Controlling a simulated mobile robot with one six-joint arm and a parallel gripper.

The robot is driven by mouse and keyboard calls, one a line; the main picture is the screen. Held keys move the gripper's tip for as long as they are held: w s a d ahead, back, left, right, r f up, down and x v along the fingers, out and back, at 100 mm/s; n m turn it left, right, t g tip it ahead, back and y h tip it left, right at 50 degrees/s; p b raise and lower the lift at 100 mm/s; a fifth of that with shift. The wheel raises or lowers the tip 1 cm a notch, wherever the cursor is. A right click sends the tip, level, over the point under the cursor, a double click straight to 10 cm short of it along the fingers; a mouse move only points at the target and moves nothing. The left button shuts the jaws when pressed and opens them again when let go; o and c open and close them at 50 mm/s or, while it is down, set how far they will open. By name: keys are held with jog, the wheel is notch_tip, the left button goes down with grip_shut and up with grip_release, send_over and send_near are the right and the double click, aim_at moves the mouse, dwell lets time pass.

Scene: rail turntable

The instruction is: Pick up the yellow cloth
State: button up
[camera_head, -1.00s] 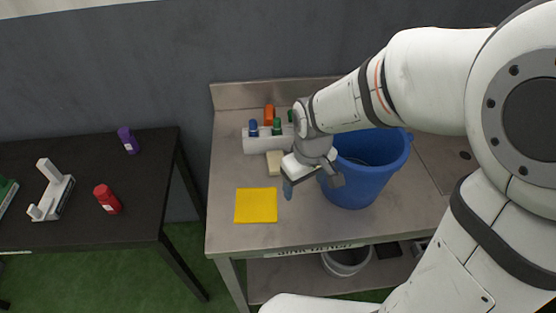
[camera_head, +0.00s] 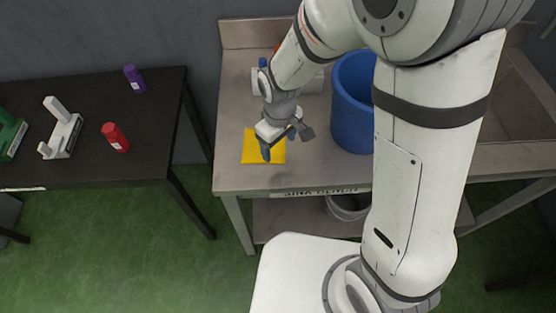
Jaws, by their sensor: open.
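The yellow cloth (camera_head: 250,152) is a flat square on the metal bench (camera_head: 232,110), near its front left. My gripper (camera_head: 281,150) is open and points down over the right part of the cloth, hiding some of it. The cloth lies flat, and nothing shows between the fingers. I cannot tell how high the fingertips are above the cloth.
A blue bucket (camera_head: 352,112) stands on the bench right of my gripper. A white holder (camera_head: 312,83) is behind, partly hidden by my arm. A black table (camera_head: 165,118) with a red bottle (camera_head: 116,137) and a purple bottle (camera_head: 134,79) stands to the left, across a gap.

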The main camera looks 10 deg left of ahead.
aim_at(279, 159)
jog(key=shift+f+b, duration=1.2)
jog(key=shift+f, duration=0.85)
jog(key=shift+f, duration=0.1)
jog(key=shift+f+b, duration=0.4)
jog(key=shift+b, duration=0.05)
jog(key=shift+r, duration=0.1)
jog(key=shift+c, duration=0.6)
jog(key=c, duration=1.4)
jog(key=shift+r, duration=0.2)
grip_shut()
notch_tip(279, 159, up, 12)
jog(key=p, duration=0.8)
jog(key=shift+f+p, duration=0.2)
jog(key=shift+p, duration=0.1)
